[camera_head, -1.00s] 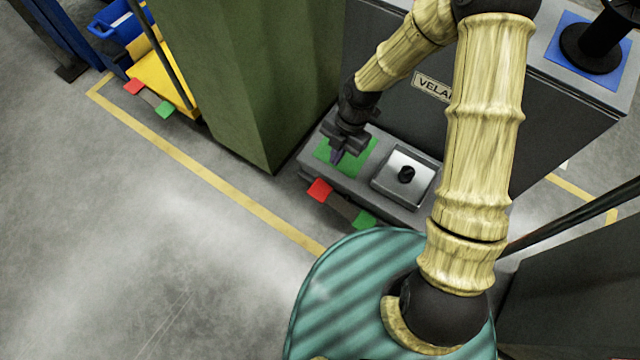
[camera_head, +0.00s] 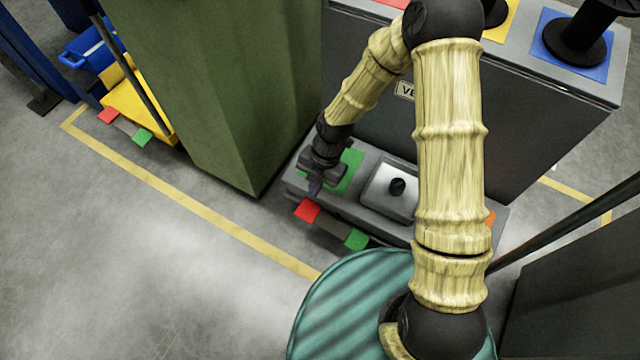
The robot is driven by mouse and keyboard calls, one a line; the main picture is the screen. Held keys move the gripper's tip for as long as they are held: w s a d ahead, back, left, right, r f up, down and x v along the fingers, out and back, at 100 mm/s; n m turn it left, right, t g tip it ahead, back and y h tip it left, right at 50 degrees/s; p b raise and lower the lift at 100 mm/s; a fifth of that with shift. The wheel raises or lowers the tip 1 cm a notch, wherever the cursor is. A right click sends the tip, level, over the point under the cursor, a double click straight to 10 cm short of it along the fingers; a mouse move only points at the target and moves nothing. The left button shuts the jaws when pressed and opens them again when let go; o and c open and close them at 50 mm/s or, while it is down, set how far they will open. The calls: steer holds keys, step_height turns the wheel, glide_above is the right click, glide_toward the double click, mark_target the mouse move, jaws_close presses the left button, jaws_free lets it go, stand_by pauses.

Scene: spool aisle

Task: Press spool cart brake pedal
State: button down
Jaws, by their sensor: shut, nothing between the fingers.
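The dark grey spool cart (camera_head: 520,125) has black spools standing on its top and a partly hidden label on its side. A red pedal (camera_head: 306,210) and a green pedal (camera_head: 356,240) stick out low at its front edge, joined by a dark bar. My gripper (camera_head: 315,188) is shut and empty, pointing down. In the picture its tips are just above the red pedal's upper edge; I cannot tell whether they touch it. Neither pedal is visibly covered. The frame does not show clearly which pedal is the brake.
A green pillar-like block (camera_head: 215,90) stands left of the cart. Beyond it, a yellow cart (camera_head: 140,100) has its own red pedal (camera_head: 108,115) and green pedal (camera_head: 142,137). A silver box (camera_head: 388,192) sits on the low deck. Floor at lower left is clear.

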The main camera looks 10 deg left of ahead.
mark_target(307, 211)
steer(key=b+x, duration=0.3)
steer(key=x, duration=0.2)
steer(key=w+b+x, duration=0.1)
steer(key=b+x, duration=0.1)
steer(key=x, duration=0.1)
steer(key=shift+f+b, duration=0.3)
steer(key=shift+f, duration=0.1)
steer(key=shift+w+a+p, duration=0.1)
steer(key=shift+w+p, duration=0.05)
steer(key=shift+p, duration=0.2)
